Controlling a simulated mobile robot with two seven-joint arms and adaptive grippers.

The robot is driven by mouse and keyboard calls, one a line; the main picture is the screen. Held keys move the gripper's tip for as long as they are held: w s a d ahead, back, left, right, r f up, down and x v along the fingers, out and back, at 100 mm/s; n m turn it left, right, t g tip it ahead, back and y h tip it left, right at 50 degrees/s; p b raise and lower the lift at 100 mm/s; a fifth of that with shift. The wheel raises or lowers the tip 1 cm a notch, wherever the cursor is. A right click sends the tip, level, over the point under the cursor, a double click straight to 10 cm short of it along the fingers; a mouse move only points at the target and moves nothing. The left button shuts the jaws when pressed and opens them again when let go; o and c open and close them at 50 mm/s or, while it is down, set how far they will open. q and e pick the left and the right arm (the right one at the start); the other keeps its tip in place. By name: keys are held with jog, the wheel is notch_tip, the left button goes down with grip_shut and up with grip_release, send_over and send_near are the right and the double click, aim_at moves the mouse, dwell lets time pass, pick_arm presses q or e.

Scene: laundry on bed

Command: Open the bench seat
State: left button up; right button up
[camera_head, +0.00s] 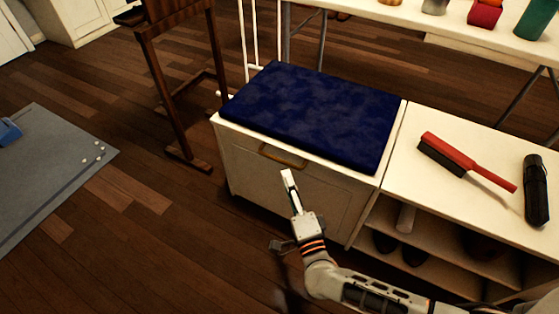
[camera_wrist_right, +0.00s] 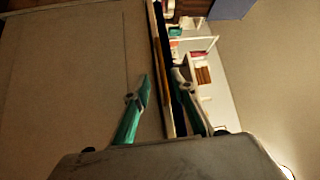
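The bench seat carries a dark blue cushion (camera_head: 315,115) on a white cabinet (camera_head: 325,190). Its lid looks shut. A brass-coloured handle (camera_head: 284,156) is on the upper front panel. My right gripper (camera_head: 287,180) is in front of that panel, just below the handle in the head view; I cannot tell whether it touches. In the right wrist view my right gripper (camera_wrist_right: 160,92) has its two teal and grey fingers apart. A pale edge of the bench (camera_wrist_right: 158,60) runs between or behind them. My left gripper is not in view.
A white shelf unit (camera_head: 420,185) adjoins the bench at right, with a red brush (camera_head: 455,155) and a black cylindrical object (camera_head: 536,190) on top. A wooden chair-like frame (camera_head: 165,80) stands at left. A grey rug (camera_head: 45,170) lies on open wooden floor.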

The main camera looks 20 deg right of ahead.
aim_at(280, 160)
jog(key=w, duration=0.2)
jog(key=w+r+b, duration=0.1)
jog(key=w, duration=0.4)
jog(key=shift+w+d+r, duration=0.15)
jog(key=shift+w+d, duration=0.1)
jog(key=shift+d, duration=0.1)
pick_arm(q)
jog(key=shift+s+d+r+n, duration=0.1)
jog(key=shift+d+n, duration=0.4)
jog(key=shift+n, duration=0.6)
pick_arm(e)
grip_shut()
